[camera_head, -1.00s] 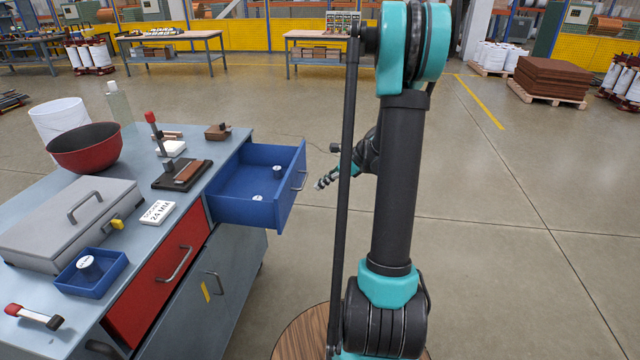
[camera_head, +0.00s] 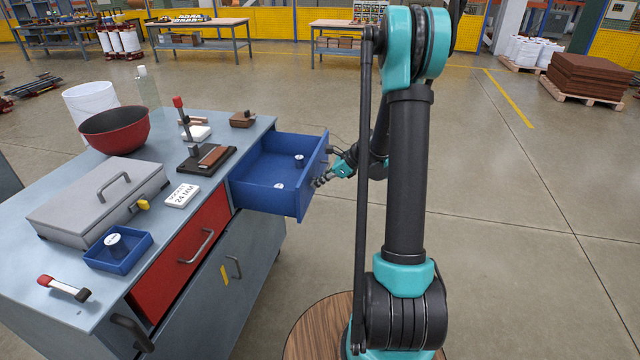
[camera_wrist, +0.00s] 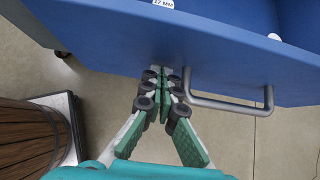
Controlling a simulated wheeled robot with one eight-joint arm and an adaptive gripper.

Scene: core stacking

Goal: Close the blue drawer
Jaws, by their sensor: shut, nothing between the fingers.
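The blue drawer (camera_head: 268,190) is pulled out from the right end of the workbench, with small socket-like items inside. In the wrist view its blue front (camera_wrist: 140,45) fills the top, with a grey bar handle (camera_wrist: 230,103) on it. My gripper (camera_head: 320,182) is just outside the drawer front. In the wrist view my gripper (camera_wrist: 168,75) is shut and empty, its fingertips at or very near the front face, left of the handle's left end. Whether they touch it I cannot tell.
The workbench (camera_head: 150,235) holds a grey metal case (camera_head: 100,200), a red bowl (camera_head: 115,128), a small blue tray (camera_head: 118,262) and a clamp stand (camera_head: 205,158). The floor (camera_head: 500,240) to the right is clear.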

